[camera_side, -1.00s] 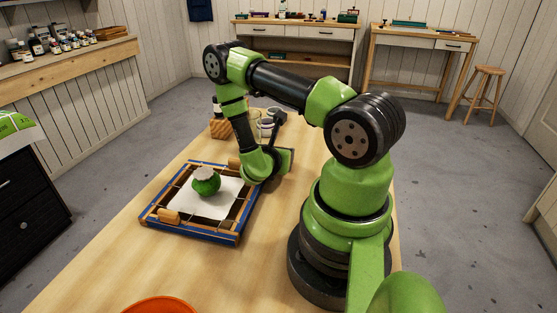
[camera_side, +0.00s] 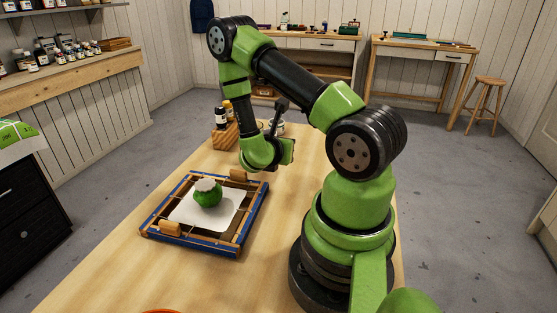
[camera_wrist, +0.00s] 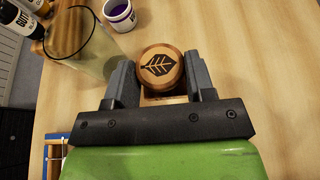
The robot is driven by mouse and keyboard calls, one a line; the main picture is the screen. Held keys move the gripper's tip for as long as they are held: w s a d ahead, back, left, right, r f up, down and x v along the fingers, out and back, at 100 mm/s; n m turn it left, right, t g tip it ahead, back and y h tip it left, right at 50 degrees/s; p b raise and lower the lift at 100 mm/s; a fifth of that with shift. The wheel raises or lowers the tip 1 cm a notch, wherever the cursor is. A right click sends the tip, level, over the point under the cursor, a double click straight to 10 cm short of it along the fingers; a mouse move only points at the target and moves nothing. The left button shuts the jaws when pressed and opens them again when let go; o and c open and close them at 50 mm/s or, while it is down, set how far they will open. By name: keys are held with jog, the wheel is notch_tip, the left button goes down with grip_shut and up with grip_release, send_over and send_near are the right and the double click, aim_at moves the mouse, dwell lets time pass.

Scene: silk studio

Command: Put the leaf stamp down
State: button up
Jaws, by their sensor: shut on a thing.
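The leaf stamp (camera_wrist: 160,66) is a round wooden piece with a dark leaf mark on its top. In the wrist view it sits between the two fingers of my gripper (camera_wrist: 163,82), which is shut on it. In the side view my gripper (camera_side: 284,152) is over the far part of the table, beyond the frame. The stamp is hidden there behind my wrist. I cannot tell whether the stamp touches the table.
A blue-edged wooden frame (camera_side: 241,238) holds white cloth and a green round thing (camera_side: 208,194). A glass jar (camera_wrist: 82,42), a small purple-filled cup (camera_wrist: 119,15) and bottles (camera_side: 221,117) stand nearby. The table right of the stamp is clear.

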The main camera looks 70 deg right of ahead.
jog(key=shift+r, duration=2.2)
jog(key=shift+r, duration=0.1)
